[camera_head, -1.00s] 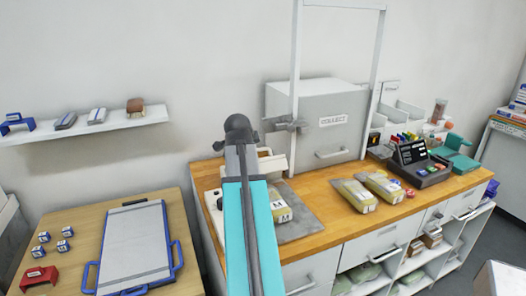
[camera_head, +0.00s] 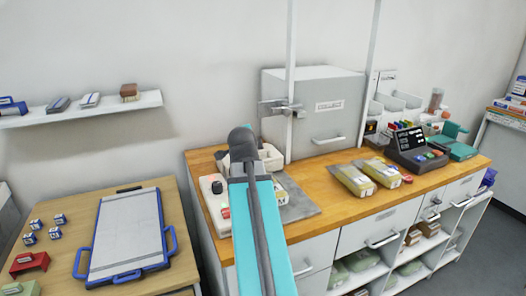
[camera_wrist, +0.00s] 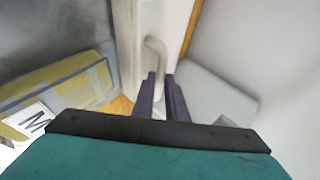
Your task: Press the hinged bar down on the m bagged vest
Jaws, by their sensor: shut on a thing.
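In the wrist view my gripper (camera_wrist: 161,97) is shut on the grey curved handle (camera_wrist: 156,50) of the white hinged bar (camera_wrist: 132,40). The m bagged vest (camera_wrist: 60,85), a yellowish clear bag with a white M label, lies to the left of the bar. In the head view the bar's raised white end (camera_head: 271,156) shows just right of my wrist, and part of the bag (camera_head: 297,195) shows on a grey plate. My gripper and most of the sealer are hidden there by my teal arm. I cannot tell how far the bar is tilted.
The sealer base (camera_head: 213,190) has a red button and a green lamp. Behind stands a grey COLLECT box (camera_head: 313,112) with a white upright frame. Two bagged vests (camera_head: 352,180) lie on the wooden counter to the right, near a dark terminal (camera_head: 420,160). A clipboard-like board (camera_head: 127,233) is on the left table.

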